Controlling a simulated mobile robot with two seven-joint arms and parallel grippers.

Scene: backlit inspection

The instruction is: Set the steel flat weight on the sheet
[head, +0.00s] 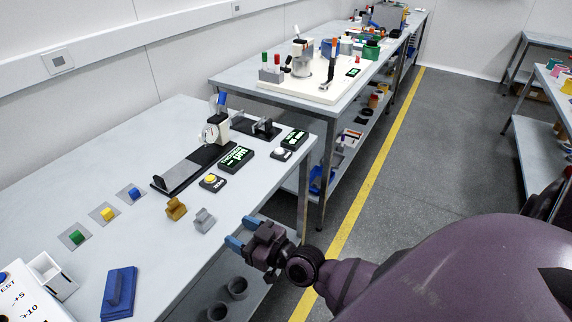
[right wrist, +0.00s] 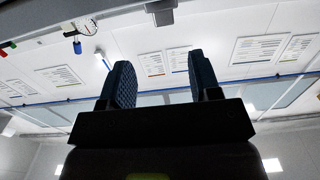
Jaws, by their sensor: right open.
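A grey, steel-looking weight (head: 204,221) with a raised grip stands near the front edge of the near table (head: 60,190). A similar brass-coloured weight (head: 176,208) stands just left of it. My right gripper (head: 243,232) is open and empty beside the table's front edge, right of the grey weight and apart from it. Its two blue fingers also show in the right wrist view (right wrist: 162,82), with nothing between them. I cannot tell surely which surface is the sheet; a white printed panel (head: 22,300) is partly cut off at the lower left. My left gripper is out of view.
A blue block with a ridge (head: 119,292) and a white open box (head: 50,272) are at the near left. Small coloured blocks sit on grey plates. A dial gauge stand (head: 212,135), displays and a yellow button (head: 211,180) stand farther back. Cups (head: 237,287) are below the tabletop.

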